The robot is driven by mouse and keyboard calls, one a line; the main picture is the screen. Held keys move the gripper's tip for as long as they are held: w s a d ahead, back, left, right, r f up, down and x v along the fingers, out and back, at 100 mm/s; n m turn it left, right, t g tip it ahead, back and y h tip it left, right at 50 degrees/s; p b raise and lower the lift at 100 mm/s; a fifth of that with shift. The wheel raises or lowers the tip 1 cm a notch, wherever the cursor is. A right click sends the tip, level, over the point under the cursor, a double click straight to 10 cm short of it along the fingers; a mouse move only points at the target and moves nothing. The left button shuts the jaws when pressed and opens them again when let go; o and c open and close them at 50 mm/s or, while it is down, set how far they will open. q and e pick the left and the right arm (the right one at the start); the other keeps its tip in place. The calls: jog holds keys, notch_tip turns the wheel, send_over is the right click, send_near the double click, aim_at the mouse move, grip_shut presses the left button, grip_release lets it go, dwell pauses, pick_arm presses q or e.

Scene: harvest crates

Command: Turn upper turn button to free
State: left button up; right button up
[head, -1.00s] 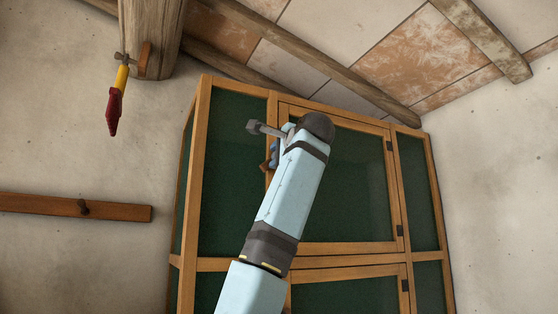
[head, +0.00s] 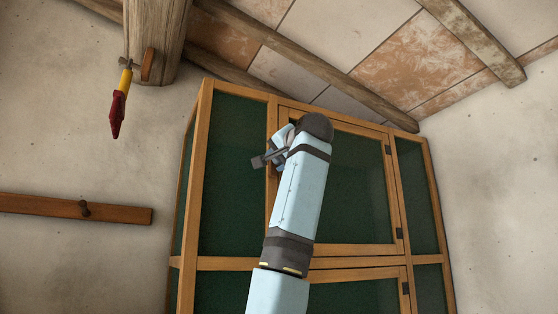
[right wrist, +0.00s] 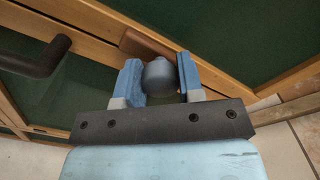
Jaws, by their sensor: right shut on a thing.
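The upper turn button is a brown wooden bar (right wrist: 142,45) with a round grey knob (right wrist: 160,78), seen in the right wrist view on the cabinet's wooden framing. The bar appears to lie roughly along the wood behind it; its exact angle is partly hidden by the knob and fingers. My right gripper (right wrist: 158,68) is shut on the knob, one blue finger on each side. In the head view my right gripper (head: 278,152) is at the left edge of the upper door (head: 352,190), and my wrist hides the button. My left gripper is not in view.
The tall cabinet (head: 194,210) has wooden framing and dark green panels. A dark handle (right wrist: 38,62) stands out near the gripper in the wrist view. A red-and-yellow tool (head: 119,103) hangs from a post at upper left. A peg rail (head: 50,207) is on the left wall.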

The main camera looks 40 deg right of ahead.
jog(key=shift+r+n, duration=0.15)
jog(key=shift+n, duration=0.25)
jog(key=o, duration=0.7)
jog(key=shift+o, duration=1.1)
jog(key=b+v, duration=0.4)
jog(key=v, duration=0.9)
jog(key=shift+s+b, duration=0.3)
jog(key=shift+s, duration=0.05)
